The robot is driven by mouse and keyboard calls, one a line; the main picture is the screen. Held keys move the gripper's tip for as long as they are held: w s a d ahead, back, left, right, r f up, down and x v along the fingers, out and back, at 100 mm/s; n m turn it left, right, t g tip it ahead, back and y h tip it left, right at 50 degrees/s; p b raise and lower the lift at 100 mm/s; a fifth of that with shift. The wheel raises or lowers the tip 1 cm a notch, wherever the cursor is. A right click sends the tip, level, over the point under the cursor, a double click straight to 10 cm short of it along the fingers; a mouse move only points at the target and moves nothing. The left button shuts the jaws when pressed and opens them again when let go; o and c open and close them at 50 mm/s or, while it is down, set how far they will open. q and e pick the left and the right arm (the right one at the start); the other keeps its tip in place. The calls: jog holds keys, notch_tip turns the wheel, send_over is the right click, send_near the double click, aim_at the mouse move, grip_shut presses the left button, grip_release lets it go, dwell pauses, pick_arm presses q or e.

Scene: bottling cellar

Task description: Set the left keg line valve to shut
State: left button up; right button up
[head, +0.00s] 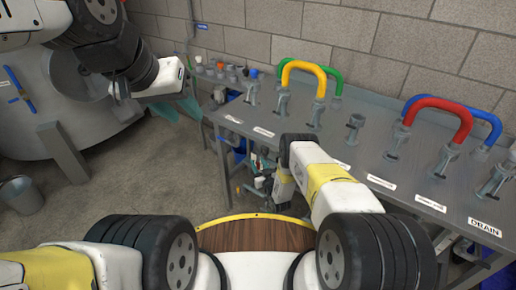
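A grey metal bench (300,128) along the wall carries a row of grey valves and stubs. The leftmost fitting (252,91), one at the middle (355,124) and one at the right (495,180) stand upright. The small front labels are too small to read, so I cannot tell which valve is the left keg line's, nor its setting. My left gripper (182,108) hangs at upper left, left of the bench and apart from it; its fingers are unclear. My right gripper (262,180) points down by the bench's front edge, partly behind my arm; its opening is unclear.
A yellow hose (304,67), a green hose (337,76), a red hose (440,103) and a blue hose (487,117) arch over the bench. A DRAIN sign (485,226) marks its right front. A steel tank (70,110) and a bucket (21,194) stand left. Floor between is clear.

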jog(key=shift+c, duration=0.3)
grip_shut()
dwell(1.2)
